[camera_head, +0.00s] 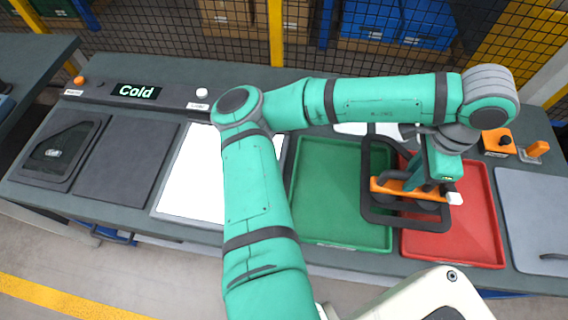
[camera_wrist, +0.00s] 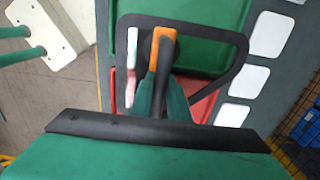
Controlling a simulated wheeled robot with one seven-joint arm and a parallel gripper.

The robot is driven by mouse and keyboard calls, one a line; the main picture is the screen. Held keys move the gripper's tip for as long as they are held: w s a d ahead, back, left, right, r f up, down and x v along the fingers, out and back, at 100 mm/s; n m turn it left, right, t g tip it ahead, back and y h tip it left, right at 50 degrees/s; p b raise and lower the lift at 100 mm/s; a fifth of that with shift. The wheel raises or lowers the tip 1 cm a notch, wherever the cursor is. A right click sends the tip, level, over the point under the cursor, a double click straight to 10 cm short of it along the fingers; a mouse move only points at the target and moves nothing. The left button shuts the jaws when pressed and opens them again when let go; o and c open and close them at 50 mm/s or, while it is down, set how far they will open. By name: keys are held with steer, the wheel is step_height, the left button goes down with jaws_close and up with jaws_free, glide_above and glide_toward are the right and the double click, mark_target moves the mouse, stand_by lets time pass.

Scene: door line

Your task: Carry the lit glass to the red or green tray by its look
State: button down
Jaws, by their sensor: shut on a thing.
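The glass is see-through in the middle. It is over the neighbouring sides of the green tray (camera_head: 335,190) and the red tray (camera_head: 480,215); its height above them is hard to tell. In the wrist view the glass frame (camera_wrist: 190,21) spans the middle, with the green tray (camera_wrist: 205,50) behind it and a little of the red tray (camera_wrist: 203,108) below. My gripper hides part of the glass. Both trays look empty where visible.
A bright white panel (camera_head: 190,180) lies left of the green tray. A display (camera_head: 136,91) reads "Cold". Another dark-framed glass (camera_head: 55,155) lies at the far left, beside a bare dark pad (camera_head: 125,160). A grey tray (camera_head: 535,220) is right of the red one. Mesh fencing stands behind.

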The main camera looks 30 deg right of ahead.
steer(key=shift+s+d, duration=0.8)
steer(key=shift+d, duration=0.35)
steer(key=shift+s+d, duration=0.8)
steer(key=shift+d, duration=0.4)
steer(key=shift+s+d, duration=0.8)
steer(key=shift+d, duration=0.35)
steer(key=s+d, duration=0.5)
steer(key=d, duration=0.2)
steer(key=shift+s+d, duration=0.15)
steer(key=shift+d, duration=0.15)
step_height(320, 180, down, 8)
steer(key=shift+f, duration=0.3)
stand_by(0.4)
steer(key=c, duration=1.6)
jaws_free()
